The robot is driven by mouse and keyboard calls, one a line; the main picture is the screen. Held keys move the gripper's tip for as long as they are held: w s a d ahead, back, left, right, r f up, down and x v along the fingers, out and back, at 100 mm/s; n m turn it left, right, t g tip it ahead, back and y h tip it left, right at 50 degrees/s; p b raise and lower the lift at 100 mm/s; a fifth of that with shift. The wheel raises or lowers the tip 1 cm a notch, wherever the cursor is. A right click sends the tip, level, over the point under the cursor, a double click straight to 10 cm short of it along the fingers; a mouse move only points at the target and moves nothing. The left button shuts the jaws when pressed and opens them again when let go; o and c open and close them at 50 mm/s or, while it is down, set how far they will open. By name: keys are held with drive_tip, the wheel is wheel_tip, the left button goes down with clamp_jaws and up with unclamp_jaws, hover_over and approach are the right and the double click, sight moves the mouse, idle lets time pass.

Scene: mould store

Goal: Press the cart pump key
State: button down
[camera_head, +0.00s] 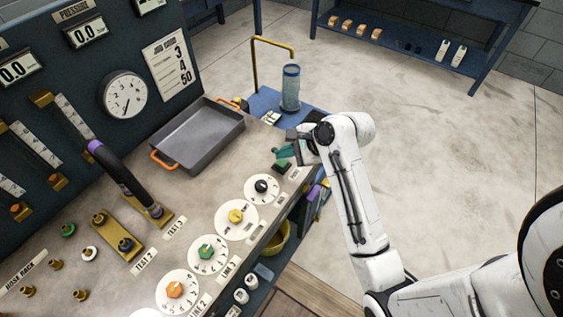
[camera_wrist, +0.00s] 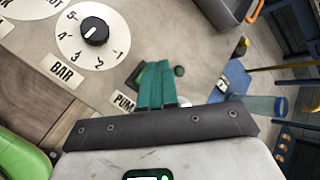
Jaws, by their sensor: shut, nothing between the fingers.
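My gripper (camera_head: 286,152) is shut and empty, its teal fingers over the right end of the console top. In the wrist view the fingers (camera_wrist: 157,84) point at a dark plate (camera_wrist: 134,77), which they partly cover. A small green round part (camera_wrist: 180,71) shows just right of the fingertips. A label reading "PUM", cut off by my gripper (camera_wrist: 124,102), lies beside it. In the head view a dark green key (camera_head: 282,166) sits just below the fingers. I cannot tell whether the fingers touch it.
A black BAR dial (camera_head: 262,188) and other dials line the console's front edge. A grey tray (camera_head: 200,137) with orange handles stands behind. Past the console end is a blue cart (camera_head: 262,99) with a blue cylinder (camera_head: 290,88) and yellow pipe. The floor to the right is clear.

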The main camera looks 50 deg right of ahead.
sight(285, 163)
drive_tip(key=shift+f, duration=0.1)
idle(0.3)
drive_tip(key=shift+f+p, duration=0.3)
drive_tip(key=shift+f, duration=0.05)
drive_tip(key=shift+f, duration=0.45)
idle(0.6)
drive_tip(key=shift+r, duration=0.1)
drive_tip(key=shift+r+p, duration=0.8)
drive_tip(key=shift+p, duration=0.6)
wheel_tip(285, 163, up, 4)
drive_tip(key=p, duration=0.5)
drive_tip(key=shift+r, duration=1)
